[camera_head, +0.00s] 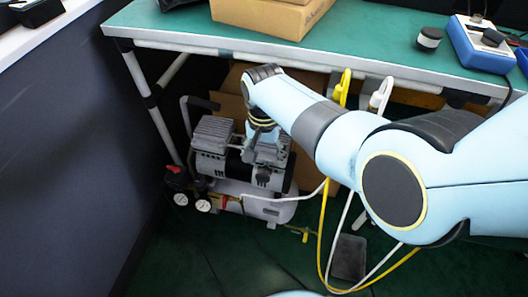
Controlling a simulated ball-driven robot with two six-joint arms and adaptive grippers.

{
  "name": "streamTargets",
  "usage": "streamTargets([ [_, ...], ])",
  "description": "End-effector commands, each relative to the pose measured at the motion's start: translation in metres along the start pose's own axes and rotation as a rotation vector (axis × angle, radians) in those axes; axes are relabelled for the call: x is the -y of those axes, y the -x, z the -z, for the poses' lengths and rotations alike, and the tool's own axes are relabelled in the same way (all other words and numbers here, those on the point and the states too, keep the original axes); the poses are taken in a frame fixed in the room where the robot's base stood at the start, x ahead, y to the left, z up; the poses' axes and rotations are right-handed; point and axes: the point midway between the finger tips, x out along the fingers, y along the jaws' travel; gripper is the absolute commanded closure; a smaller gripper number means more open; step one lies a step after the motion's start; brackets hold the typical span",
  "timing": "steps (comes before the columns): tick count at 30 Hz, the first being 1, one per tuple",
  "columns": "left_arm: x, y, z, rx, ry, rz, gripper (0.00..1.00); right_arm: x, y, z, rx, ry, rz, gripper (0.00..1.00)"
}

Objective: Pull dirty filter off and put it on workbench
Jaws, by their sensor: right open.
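The workbench (375,48) has a green top and a pale metal frame, and runs across the upper part of the view. An air compressor (212,135) with a silver motor and a pale tank stands on the floor under it. My right arm comes in from the right, and its wrist bends down over the compressor. My right gripper (260,162) is at the compressor's top, small and dark against it, and it is open. I cannot pick out the dirty filter; it may be hidden by the gripper or wrist. My left gripper is not in view.
A cardboard box (268,14), a black round can (429,38) and a blue instrument (481,44) stand on the workbench. Yellow and white hoses (323,225) hang beside the compressor. A dark wall (65,150) closes the left side. The bench top's middle is clear.

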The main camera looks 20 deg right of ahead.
Motion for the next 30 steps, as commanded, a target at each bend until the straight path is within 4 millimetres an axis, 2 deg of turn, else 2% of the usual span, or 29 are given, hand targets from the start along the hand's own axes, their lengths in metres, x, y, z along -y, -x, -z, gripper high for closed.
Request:
streamTargets([
  [1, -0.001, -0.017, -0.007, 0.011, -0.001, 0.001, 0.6, -0.001, -0.02, -0.002, 0.004, 0.0, -0.003, 0.35],
  [7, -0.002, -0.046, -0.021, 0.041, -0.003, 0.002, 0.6, -0.001, -0.053, -0.002, 0.004, 0.0, -0.003, 0.35],
  [9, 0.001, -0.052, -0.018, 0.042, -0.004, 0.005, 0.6, -0.001, -0.062, -0.002, 0.004, 0.0, -0.002, 0.35],
  [12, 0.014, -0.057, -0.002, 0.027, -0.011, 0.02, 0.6, -0.001, -0.07, -0.001, 0.002, 0.0, -0.002, 0.35],
  [17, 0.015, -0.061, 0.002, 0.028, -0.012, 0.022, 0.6, -0.001, -0.076, -0.001, 0.001, 0.0, -0.001, 0.35],
  [26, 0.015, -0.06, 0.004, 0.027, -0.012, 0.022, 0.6, 0.0, -0.075, 0.0, 0.0, 0.0, 0.0, 0.35],
  [30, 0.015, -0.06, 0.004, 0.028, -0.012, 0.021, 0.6, 0.0, -0.076, 0.0, 0.0, 0.0, 0.0, 0.5],
])
